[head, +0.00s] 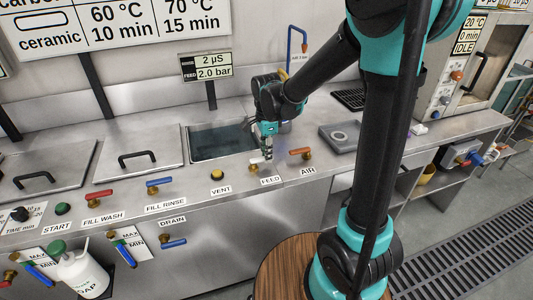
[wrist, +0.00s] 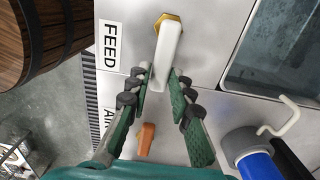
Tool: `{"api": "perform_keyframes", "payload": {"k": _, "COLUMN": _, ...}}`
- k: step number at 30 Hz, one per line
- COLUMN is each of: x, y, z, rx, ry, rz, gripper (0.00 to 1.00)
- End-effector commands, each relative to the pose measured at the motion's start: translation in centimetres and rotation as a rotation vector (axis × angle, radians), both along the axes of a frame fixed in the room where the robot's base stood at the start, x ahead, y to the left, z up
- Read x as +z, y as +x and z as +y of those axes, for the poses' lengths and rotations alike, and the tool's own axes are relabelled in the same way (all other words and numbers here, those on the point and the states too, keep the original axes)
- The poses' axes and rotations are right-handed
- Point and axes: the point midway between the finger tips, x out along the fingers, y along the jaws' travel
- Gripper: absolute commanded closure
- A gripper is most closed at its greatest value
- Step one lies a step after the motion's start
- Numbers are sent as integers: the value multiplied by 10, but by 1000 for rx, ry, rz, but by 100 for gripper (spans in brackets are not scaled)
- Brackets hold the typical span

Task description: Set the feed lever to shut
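The feed lever is a white handle on a brass hub. In the wrist view the feed lever (wrist: 158,58) runs from its hub at the top down toward my gripper, beside the FEED label (wrist: 111,46). In the head view the feed lever (head: 257,161) is partly hidden by my gripper (head: 267,152), which is at its right end. In the wrist view my gripper (wrist: 160,80) is open, with one finger on each side of the lever's free end. Whether either finger touches it I cannot tell.
The orange AIR lever (head: 299,152) is just right of the feed lever; the yellow VENT button (head: 217,175) is to its left. A sink basin (head: 222,141) lies behind. A small display (head: 206,66) reads 2 µS and FEED 2.0 bar. A round wooden top (head: 286,265) stands in front.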

Motion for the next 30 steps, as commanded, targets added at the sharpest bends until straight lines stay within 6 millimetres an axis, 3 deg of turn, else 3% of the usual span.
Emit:
{"api": "perform_keyframes", "payload": {"k": 4, "x": 0, "y": 0, "z": 0, "rx": 1, "ry": 0, "rz": 0, "gripper": 60}}
{"api": "perform_keyframes", "payload": {"k": 16, "x": 7, "y": 0, "z": 0, "rx": 2, "ry": 0, "rz": 0, "gripper": 60}}
{"api": "perform_keyframes", "payload": {"k": 30, "x": 89, "y": 0, "z": 0, "rx": 1, "ry": 0, "rz": 0, "gripper": 60}}
